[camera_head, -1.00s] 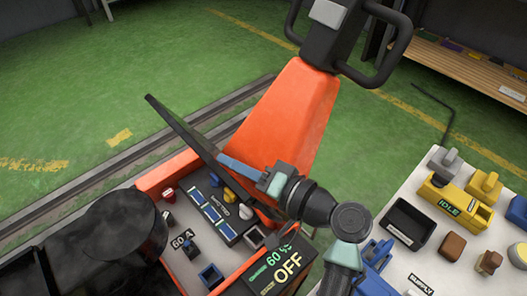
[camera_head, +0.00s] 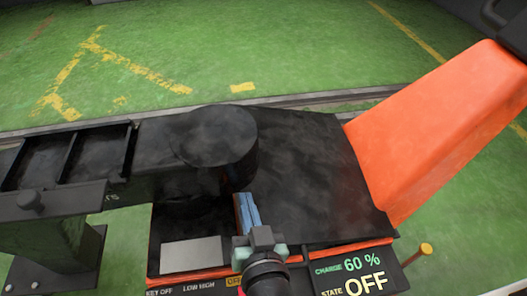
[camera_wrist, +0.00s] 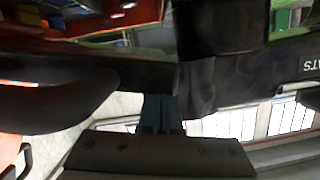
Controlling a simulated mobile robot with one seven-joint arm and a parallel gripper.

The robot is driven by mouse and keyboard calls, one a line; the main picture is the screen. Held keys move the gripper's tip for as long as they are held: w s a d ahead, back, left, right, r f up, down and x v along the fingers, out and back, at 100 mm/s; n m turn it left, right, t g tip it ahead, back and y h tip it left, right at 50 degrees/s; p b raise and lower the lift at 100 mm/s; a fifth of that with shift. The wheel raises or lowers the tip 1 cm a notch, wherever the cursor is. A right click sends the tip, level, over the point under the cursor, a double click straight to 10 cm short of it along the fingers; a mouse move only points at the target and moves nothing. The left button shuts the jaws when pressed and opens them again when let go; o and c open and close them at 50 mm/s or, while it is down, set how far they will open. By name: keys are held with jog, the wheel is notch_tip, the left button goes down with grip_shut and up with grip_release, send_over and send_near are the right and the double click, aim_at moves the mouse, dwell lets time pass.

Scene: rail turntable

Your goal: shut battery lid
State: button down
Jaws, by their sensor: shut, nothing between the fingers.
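The battery lid (camera_head: 315,170) is a broad black panel. In the head view it lies over the orange truck body, flat or nearly flat, and hides the battery bay beneath. I cannot tell whether its edge is fully seated. My gripper (camera_head: 244,200) is shut and empty, its blue fingers by the lid's left edge. Whether they touch the lid is unclear. In the wrist view, my fingers (camera_wrist: 160,112) point at a dark edge between black parts.
A black round drum (camera_head: 215,140) stands just left of my fingers. A grey plate (camera_head: 190,254) lies left of the wrist. The orange cover (camera_head: 440,130) rises at right. A display (camera_head: 355,275) reads charge 60 % and state OFF. Green floor lies open beyond.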

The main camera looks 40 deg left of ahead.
jog(key=shift+n, duration=0.6)
jog(key=shift+s+a+f+b, duration=0.15)
jog(key=shift+f+b, duration=0.35)
jog(key=shift+f, duration=0.25)
jog(key=shift+s+a+f+b, duration=0.1)
jog(key=shift+f+b, duration=0.35)
jog(key=shift+f, duration=0.25)
jog(key=shift+s+a+f+b, duration=0.15)
jog(key=shift+f+b, duration=0.35)
jog(key=shift+f, duration=0.25)
jog(key=shift+r, duration=0.1)
